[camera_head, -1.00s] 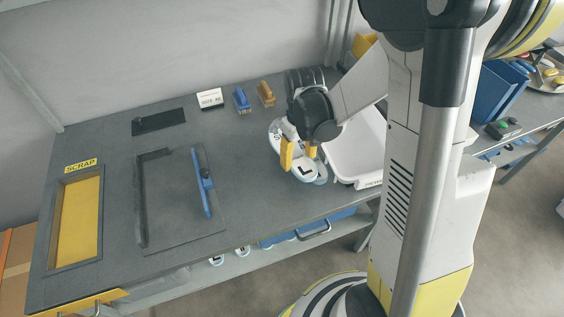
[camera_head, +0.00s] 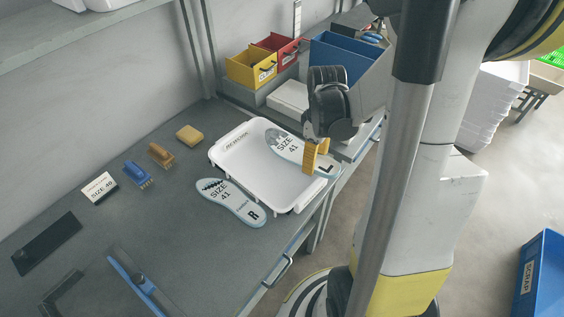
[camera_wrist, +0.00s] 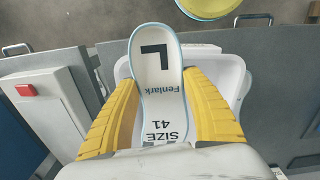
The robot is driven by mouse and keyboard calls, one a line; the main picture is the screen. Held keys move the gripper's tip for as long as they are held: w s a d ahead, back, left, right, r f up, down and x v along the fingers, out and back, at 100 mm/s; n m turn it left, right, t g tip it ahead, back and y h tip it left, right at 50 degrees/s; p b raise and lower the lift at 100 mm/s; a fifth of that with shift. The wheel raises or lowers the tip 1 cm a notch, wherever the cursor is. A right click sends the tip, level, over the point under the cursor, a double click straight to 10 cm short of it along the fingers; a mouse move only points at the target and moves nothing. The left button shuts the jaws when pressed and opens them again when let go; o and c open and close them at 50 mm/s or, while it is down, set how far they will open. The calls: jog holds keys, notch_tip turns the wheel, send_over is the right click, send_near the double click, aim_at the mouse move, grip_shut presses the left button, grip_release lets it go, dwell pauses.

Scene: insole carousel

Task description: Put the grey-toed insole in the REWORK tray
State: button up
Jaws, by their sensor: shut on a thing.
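My gripper (camera_head: 316,157) is shut on an insole (camera_head: 290,148) with a grey toe, marked L and SIZE 41. In the wrist view the yellow fingers (camera_wrist: 160,95) press its two sides, and the L and "Fenlark" on the insole (camera_wrist: 160,68) show; its toe is hidden. The head view shows it over the far right part of the white tray (camera_head: 248,172); the gap beneath it cannot be told. A second insole (camera_head: 232,202), marked R and SIZE 41 with a dark jagged toe mark, lies on the bench left of the tray.
A yellow sponge (camera_head: 189,135), a brown brush (camera_head: 161,155), a blue brush (camera_head: 137,174) and a SIZE card (camera_head: 99,188) stand left of the tray. Yellow (camera_head: 251,68), red (camera_head: 276,50) and blue (camera_head: 350,62) bins stand behind. A blue SCRAP crate (camera_head: 541,280) is at lower right.

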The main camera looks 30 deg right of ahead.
jog(key=b, duration=0.4)
send_over(277, 184)
notch_tip(277, 184, down, 7)
jog(key=shift+w+f, duration=0.1)
jog(key=shift+f+b, duration=1.15)
jog(key=shift+f, duration=0.7)
jog(key=shift+f, duration=0.2)
jog(key=o, duration=1)
jog(key=shift+o, duration=0.2)
jog(key=shift+r, duration=0.1)
